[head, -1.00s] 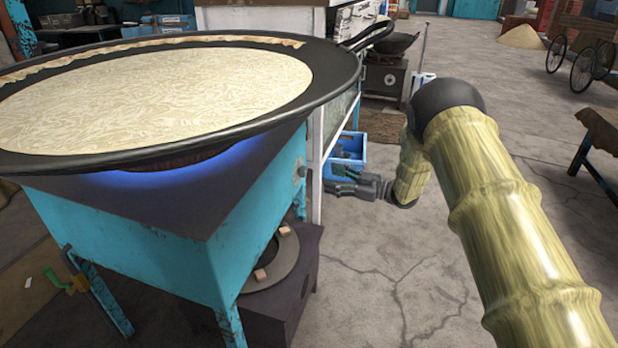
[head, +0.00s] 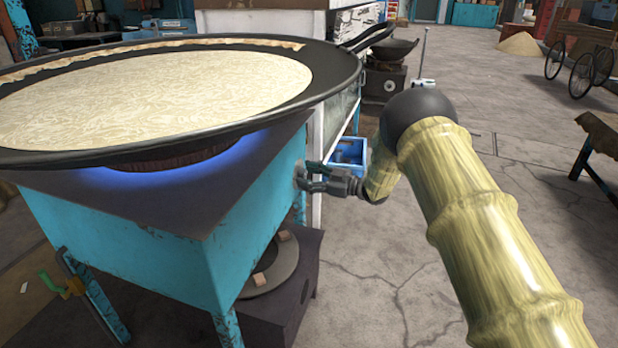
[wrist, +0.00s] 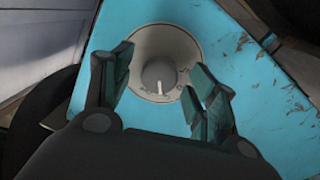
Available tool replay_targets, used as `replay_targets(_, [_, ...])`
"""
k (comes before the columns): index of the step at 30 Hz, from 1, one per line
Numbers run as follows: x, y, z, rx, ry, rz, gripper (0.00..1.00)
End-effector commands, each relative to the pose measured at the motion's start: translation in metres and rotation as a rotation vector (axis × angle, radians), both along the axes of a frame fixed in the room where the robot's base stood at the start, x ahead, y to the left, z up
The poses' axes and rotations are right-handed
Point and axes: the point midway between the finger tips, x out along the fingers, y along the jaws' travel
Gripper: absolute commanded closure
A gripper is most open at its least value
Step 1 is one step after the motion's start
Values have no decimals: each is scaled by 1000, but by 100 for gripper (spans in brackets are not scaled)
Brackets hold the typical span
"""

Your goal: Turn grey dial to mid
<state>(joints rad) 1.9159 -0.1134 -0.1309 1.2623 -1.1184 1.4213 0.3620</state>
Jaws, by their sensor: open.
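The grey dial (wrist: 159,77) sits on a round pale plate (wrist: 182,48) on the turquoise stove side in the wrist view. A light pointer mark on the dial points toward the bottom of the picture. My gripper (wrist: 160,82) is open, with one finger to each side of the dial, and I cannot tell whether either finger touches it. In the head view my gripper (head: 303,178) is at the right side of the turquoise stove (head: 180,245). The dial itself is hardly visible there.
A wide black pan (head: 345,85) of pale milk (head: 150,95) stands on the stove over a blue flame. Its rim overhangs near my gripper. A blue crate (head: 347,152) is behind my gripper. Open concrete floor lies to the right.

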Motion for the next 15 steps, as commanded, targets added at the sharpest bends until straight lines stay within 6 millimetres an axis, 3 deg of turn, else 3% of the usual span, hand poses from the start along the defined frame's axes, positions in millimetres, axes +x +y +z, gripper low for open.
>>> replay_targets(1, [0,0,0,0,0,0,45])
replay_targets(8, [0,-1,0,0,0,0,87])
replay_targets(15, [0,-1,0,-3,-9,-1,88])
